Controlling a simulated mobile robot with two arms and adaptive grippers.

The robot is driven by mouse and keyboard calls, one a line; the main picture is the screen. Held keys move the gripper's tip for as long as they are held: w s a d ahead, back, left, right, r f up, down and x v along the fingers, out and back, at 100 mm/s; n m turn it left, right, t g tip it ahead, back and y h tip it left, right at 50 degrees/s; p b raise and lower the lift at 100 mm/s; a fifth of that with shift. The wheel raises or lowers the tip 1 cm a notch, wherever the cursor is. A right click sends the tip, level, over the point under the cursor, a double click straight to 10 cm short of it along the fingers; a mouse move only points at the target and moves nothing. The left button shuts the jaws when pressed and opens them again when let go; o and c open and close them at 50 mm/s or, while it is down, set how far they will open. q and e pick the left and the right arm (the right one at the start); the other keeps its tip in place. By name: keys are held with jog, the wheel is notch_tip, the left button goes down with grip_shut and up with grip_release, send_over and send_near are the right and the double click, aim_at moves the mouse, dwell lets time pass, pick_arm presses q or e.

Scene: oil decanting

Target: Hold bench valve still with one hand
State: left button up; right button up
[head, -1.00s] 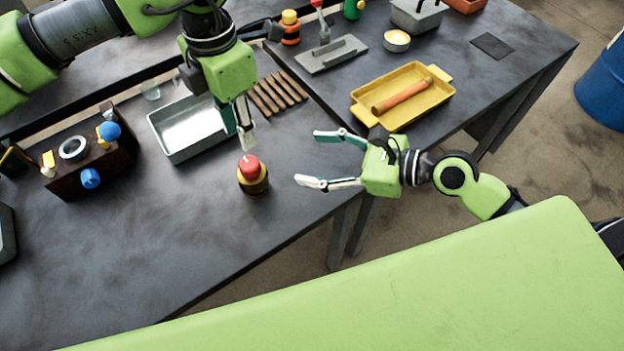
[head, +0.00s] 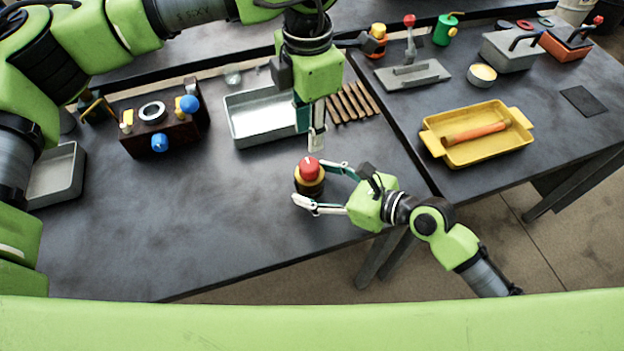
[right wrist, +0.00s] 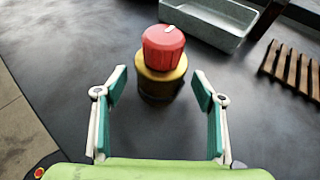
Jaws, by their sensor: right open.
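The bench valve (head: 309,188), with a red knob on a dark body with a yellow band, stands upright on the dark bench. It also shows in the right wrist view (right wrist: 162,66), just ahead of the fingertips. My right gripper (head: 311,184) is open, with one finger on either side of the valve's near part. In the right wrist view (right wrist: 160,84), gaps show between the fingers and the valve. My left gripper (head: 311,133) points down just behind the valve, apart from it in the picture. Its finger opening is hard to see from this angle.
A grey metal tray (head: 232,107) and a wooden slatted rack (head: 352,104) lie behind the valve. A dark block with blue knobs (head: 140,138) stands at the left. A yellow tray (head: 440,147) sits on the right table. The bench left of the valve is clear.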

jog(key=shift+x, duration=0.9)
jog(key=shift+c, duration=0.5)
jog(key=shift+d, duration=0.1)
jog(key=c, duration=1.5)
